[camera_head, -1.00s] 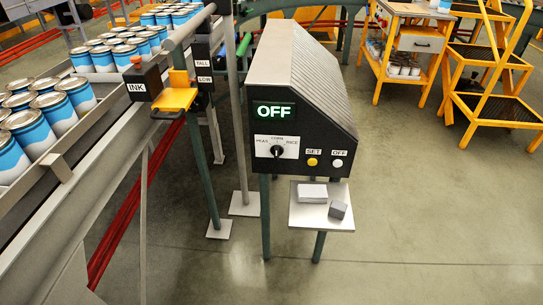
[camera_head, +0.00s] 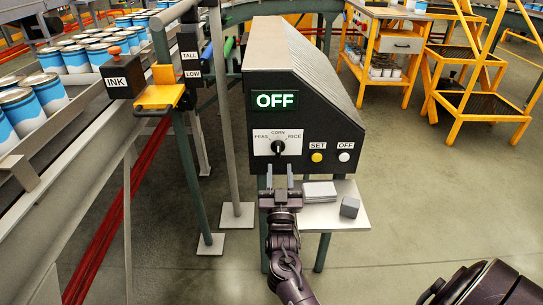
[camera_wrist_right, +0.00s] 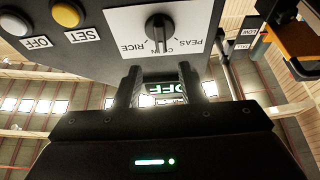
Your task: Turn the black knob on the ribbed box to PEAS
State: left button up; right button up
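The ribbed box (camera_head: 300,95) stands at the centre of the head view, its black front facing me. The black knob (camera_head: 278,147) sits on its white dial plate (camera_head: 264,137), marked PEAS at left, CORN at top and RICE at right. The knob looks set toward CORN. In the wrist view the knob (camera_wrist_right: 159,28) appears upside down, beyond the fingers. My right gripper (camera_head: 280,177) is open and empty, just below the dial and apart from the knob. Its two fingers also show in the wrist view (camera_wrist_right: 161,85). My left gripper is not in view.
A green OFF display (camera_head: 275,100) is above the dial. A yellow SET button (camera_head: 317,157) and white OFF button (camera_head: 344,157) are to its right. The INK box (camera_head: 121,78) and conveyor are left.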

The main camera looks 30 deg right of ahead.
aim_at(278, 148)
jog(key=x, duration=0.7)
jog(key=shift+w+f, duration=0.1)
jog(key=shift+w, duration=0.05)
jog(key=shift+c, duration=0.5)
grip_shut()
